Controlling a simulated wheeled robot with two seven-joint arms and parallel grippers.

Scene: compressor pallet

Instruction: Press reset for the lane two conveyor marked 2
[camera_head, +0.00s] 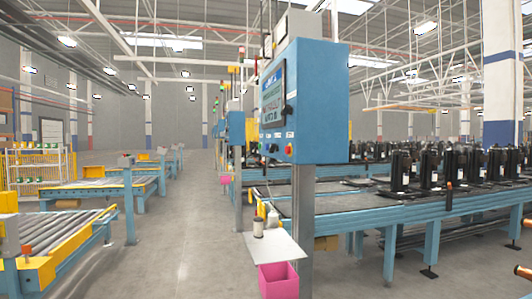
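A blue control box (320,115) stands on a grey post (302,215) in the middle of the view. Its left face carries a lit screen (273,97), with small dark buttons or knobs around and below it. Small red and dark controls (289,149) show low on the box near its front corner. I cannot read any number 2 or a reset label. A conveyor line (380,208) with blue side rails and several black compressors (400,170) runs behind and to the right of the box. Neither gripper is in view.
A white shelf (272,247) with small bottles and a pink bin (278,281) hang on the post's left side. A yellow and blue roller conveyor (50,240) stands at the left. An open grey floor aisle (185,235) lies between.

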